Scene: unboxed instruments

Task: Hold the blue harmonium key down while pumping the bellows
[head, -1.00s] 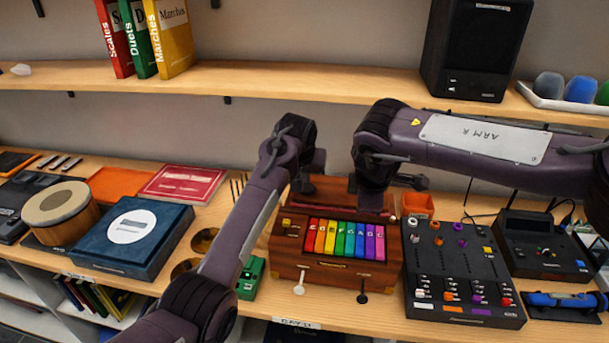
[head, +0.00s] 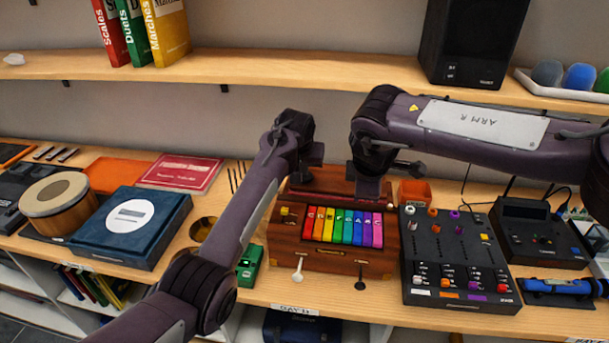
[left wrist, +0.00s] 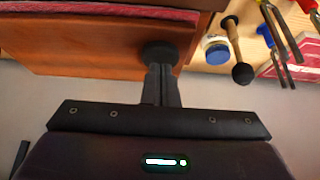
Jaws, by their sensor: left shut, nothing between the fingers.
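The harmonium (head: 300,255) is a red-brown wooden box on the bench, with a row of rainbow keys. The blue key (head: 358,232) is right of the row's middle, between teal and purple keys. My left gripper reaches behind the harmonium; its fingers are mostly hidden by its wrist in the head view. In the left wrist view the left gripper (left wrist: 160,55) is shut and empty, its tips at or very near a red-brown wooden board (left wrist: 90,55). Pink bellows cloth (left wrist: 100,12) shows above that board. My right gripper (head: 369,188) points down just behind the keys; its fingers are unclear.
A small green box (head: 250,264) is to the left. A mallet (left wrist: 237,55) and tuning forks (left wrist: 275,35) lie near the left gripper. A shelf (head: 300,82) runs above.

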